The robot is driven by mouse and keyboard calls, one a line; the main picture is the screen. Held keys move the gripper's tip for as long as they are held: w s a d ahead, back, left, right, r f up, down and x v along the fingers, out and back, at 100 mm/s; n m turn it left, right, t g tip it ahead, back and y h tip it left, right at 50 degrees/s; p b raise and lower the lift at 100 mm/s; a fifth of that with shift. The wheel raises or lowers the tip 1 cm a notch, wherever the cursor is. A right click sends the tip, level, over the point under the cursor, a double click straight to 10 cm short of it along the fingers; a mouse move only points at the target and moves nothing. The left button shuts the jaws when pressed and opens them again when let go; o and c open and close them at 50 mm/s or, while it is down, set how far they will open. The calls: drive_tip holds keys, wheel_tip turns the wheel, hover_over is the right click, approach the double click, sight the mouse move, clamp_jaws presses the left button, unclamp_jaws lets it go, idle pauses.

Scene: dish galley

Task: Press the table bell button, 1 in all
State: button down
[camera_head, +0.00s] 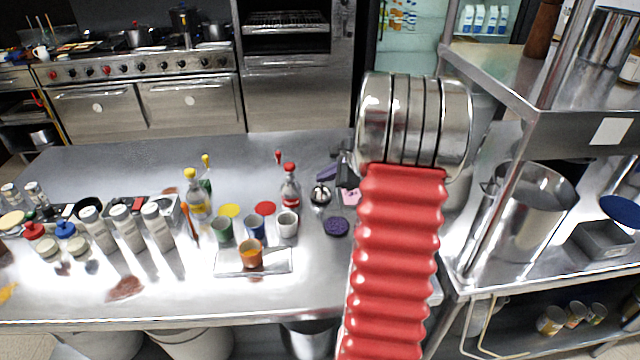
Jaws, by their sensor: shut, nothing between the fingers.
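The table bell (320,194) is a small silver dome with a dark button on top. It stands on the steel counter, left of my arm. My gripper (338,174) is a small dark shape at the left of my arm's metal joint, mostly hidden behind it. It is shut and empty, and shows just above and right of the bell. The picture shows no clear contact between gripper and bell; the height of the gripper over the counter is hard to tell.
A purple round pad (336,227) and a red-capped bottle (290,188) are near the bell. Several cups stand to the left, one on a tray (281,266). A pink item (351,196) lies beside my arm. A steel shelf (485,75) rises at the right.

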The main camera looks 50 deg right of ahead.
idle(0.6)
drive_tip(key=shift+r, duration=0.8)
drive_tip(key=shift+r, duration=0.15)
wheel_tip(320, 180, up, 5)
drive_tip(key=shift+f, duration=0.15)
idle(0.4)
idle(0.8)
